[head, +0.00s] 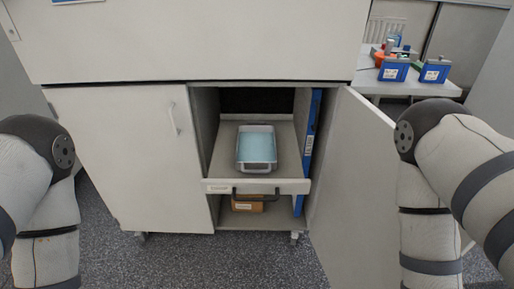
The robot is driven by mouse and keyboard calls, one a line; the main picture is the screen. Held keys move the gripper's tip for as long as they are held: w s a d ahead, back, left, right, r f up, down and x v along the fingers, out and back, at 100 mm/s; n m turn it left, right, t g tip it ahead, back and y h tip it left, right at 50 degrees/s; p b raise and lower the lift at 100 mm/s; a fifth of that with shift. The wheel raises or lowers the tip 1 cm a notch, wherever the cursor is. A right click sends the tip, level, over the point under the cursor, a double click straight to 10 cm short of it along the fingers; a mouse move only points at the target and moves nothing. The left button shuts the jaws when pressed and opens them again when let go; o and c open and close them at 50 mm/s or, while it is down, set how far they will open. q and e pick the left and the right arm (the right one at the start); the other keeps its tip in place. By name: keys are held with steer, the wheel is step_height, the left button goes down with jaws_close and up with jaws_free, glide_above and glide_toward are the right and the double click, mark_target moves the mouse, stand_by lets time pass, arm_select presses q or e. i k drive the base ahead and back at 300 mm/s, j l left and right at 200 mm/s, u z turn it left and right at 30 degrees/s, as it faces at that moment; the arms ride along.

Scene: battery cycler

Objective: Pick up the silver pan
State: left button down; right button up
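The silver pan (256,166) is a rectangular metal tray with a pale blue inside. It sits on a pulled-out shelf (226,165) inside the open cabinet, near the middle of the head view. Both of my arms show at the left and right sides of the view, well apart from the pan. Neither of my grippers is in view, and nothing touches the pan.
The right cabinet door (352,190) stands open, and the left door (130,155) is closed. A black handle crosses the shelf front. Below is a brown box (248,206); a blue panel (312,140) stands at right. Blue batteries (394,70) sit on a side table (405,88).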

mark_target(256, 152)
steer(key=k+l, duration=0.1)
steer(key=l, duration=0.65)
steer(key=k+l+z, duration=0.1)
steer(key=l, duration=0.6)
steer(key=k+l, duration=0.1)
steer(key=l, duration=0.65)
steer(key=z, duration=0.05)
